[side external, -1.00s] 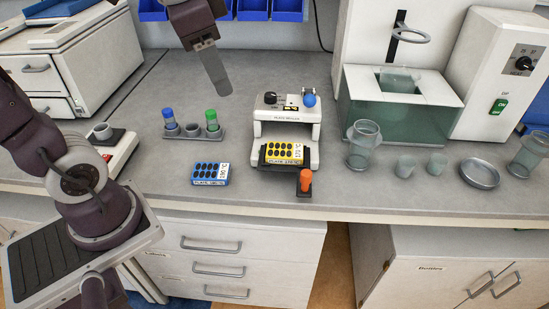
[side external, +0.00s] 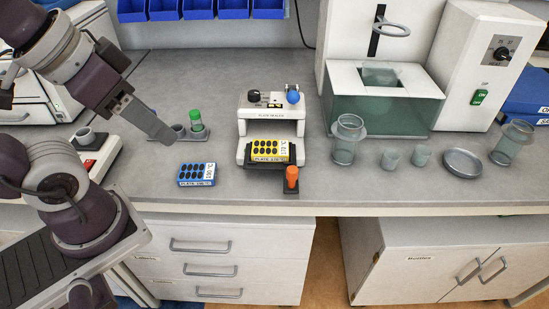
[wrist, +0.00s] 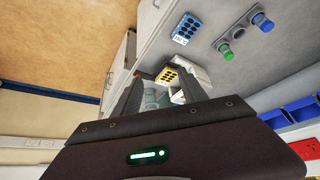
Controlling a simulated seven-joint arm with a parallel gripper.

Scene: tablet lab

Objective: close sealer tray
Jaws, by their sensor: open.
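The white plate sealer (side external: 271,113) stands on the bench with a black knob and a blue knob on top. Its dark tray (side external: 250,161) sticks out at the front and bears a yellow plate (side external: 270,151). An orange handle (side external: 291,174) stands upright at the tray's front right. The yellow plate (wrist: 168,75) also shows between the fingers in the wrist view. My gripper (side external: 165,138) is open and empty, above the bench to the left of the sealer and apart from it. In the wrist view my gripper (wrist: 160,88) hides part of the sealer.
A blue plate (side external: 197,174) lies left of the tray. A tube rack (side external: 178,135) with a green-capped tube (side external: 196,122) stands behind it, partly hidden by my gripper. Glassware, including a jar (side external: 345,143), stands to the right. The bench in front of the tray is narrow.

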